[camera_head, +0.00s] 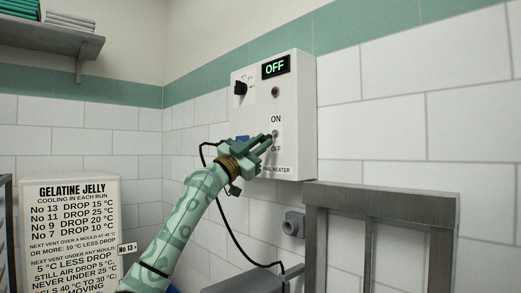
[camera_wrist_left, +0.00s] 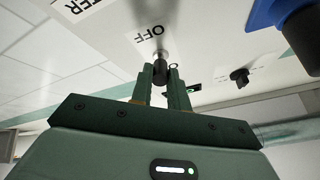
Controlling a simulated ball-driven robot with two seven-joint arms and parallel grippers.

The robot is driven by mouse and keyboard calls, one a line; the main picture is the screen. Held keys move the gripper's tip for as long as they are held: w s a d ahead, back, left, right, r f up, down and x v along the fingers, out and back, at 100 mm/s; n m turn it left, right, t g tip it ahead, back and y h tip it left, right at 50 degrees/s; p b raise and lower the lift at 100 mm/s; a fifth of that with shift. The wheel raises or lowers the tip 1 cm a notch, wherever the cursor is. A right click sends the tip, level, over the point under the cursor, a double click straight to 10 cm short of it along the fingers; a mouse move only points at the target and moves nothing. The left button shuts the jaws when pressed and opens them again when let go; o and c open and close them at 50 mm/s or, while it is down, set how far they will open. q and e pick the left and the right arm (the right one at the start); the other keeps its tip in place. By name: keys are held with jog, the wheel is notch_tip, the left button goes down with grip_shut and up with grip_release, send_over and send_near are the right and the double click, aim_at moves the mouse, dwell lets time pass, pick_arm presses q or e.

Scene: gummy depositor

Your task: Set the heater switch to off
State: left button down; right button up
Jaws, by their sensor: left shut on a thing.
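The heater box (camera_head: 300,110) is a white panel on the tiled wall. Its small display (camera_head: 275,67) reads OFF in green. The heater switch (camera_head: 275,134) is a small lever between the ON label above and the OFF label below. My left gripper (camera_head: 269,141) reaches it from the lower left. In the left wrist view my left gripper (camera_wrist_left: 161,72) has its fingers on both sides of the dark end of the switch (camera_wrist_left: 160,57), shut on it. The lever's exact tilt is hard to tell. My right gripper is in neither view.
A black knob (camera_head: 240,88) sits at the box's upper left, with a small round lamp (camera_head: 275,91) to its right. A blue part (camera_head: 242,138) is close beside my gripper. A black cable hangs below. A grey metal frame (camera_head: 375,194) stands at the lower right.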

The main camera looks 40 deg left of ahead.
pick_arm(q)
jog(key=c, duration=1.3)
grip_release()
jog(key=shift+w, duration=0.1)
jog(key=shift+c, duration=0.2)
